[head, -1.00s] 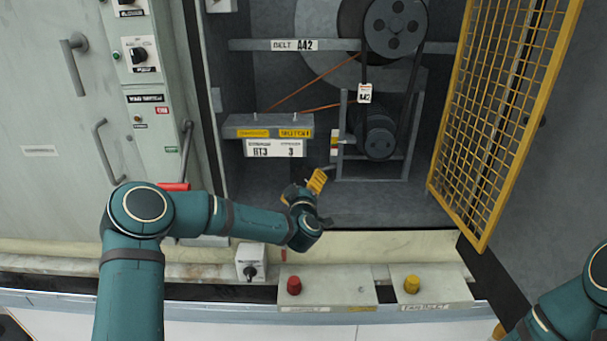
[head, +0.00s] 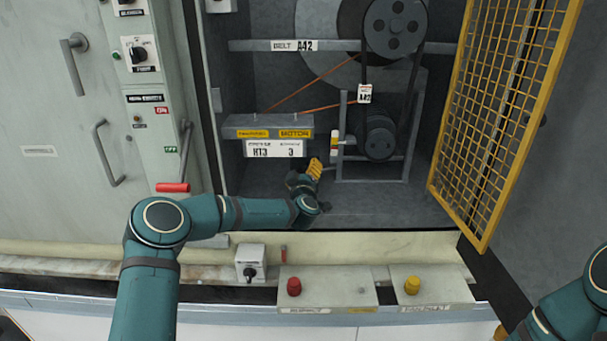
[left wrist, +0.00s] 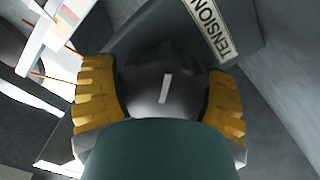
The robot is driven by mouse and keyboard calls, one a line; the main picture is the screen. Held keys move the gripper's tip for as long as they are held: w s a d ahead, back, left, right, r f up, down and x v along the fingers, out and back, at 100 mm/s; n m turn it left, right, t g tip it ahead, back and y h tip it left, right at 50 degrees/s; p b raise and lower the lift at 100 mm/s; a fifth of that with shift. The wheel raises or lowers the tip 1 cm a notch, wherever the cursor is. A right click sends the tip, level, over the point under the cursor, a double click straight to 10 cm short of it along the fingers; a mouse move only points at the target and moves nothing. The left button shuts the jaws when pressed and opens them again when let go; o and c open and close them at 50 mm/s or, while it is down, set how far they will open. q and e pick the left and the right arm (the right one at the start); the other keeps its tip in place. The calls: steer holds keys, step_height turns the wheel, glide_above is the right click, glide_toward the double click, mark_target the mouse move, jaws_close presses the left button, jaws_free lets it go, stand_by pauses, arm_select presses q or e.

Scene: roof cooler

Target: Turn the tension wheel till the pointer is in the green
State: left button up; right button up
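The tension wheel (left wrist: 162,88) is a dark grey round knob with a white mark, in the middle of the left wrist view beside a TENSION label (left wrist: 210,25). My left gripper (left wrist: 162,100) has its yellow fingers spread on either side of the wheel; whether the pads touch it is unclear. In the head view the left gripper (head: 314,170) is inside the cabinet, below the belt pulleys, and the wheel is hidden. A small white plate with coloured bands (left wrist: 68,14) shows at upper left of the wrist view; no pointer is readable. Only a sliver of my right gripper (head: 499,332) shows.
The yellow mesh guard (head: 500,120) stands open at right. A labelled grey box (head: 270,130) hangs left of the pulleys (head: 380,135).

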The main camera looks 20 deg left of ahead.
arm_select(q)
steer(key=c, duration=0.5)
steer(key=shift+c, duration=0.2)
steer(key=shift+d+m, duration=0.1)
steer(key=shift+m, duration=0.2)
steer(key=m+p, duration=0.1)
steer(key=m, duration=0.1)
steer(key=shift+r+m, duration=0.1)
steer(key=shift+m, duration=0.3)
steer(key=m, duration=0.5)
steer(key=shift+d, duration=0.2)
steer(key=m, duration=0.4)
steer(key=m+p, duration=0.1)
steer(key=m, duration=0.1)
steer(key=shift+w+f+m, duration=0.1)
steer(key=shift+f+m, duration=0.15)
steer(key=shift+m, duration=0.15)
steer(key=m, duration=0.5)
steer(key=shift+d+f+p, duration=0.1)
steer(key=shift+f+p, duration=0.05)
steer(key=shift+p, duration=0.15)
steer(key=shift+m, duration=0.4)
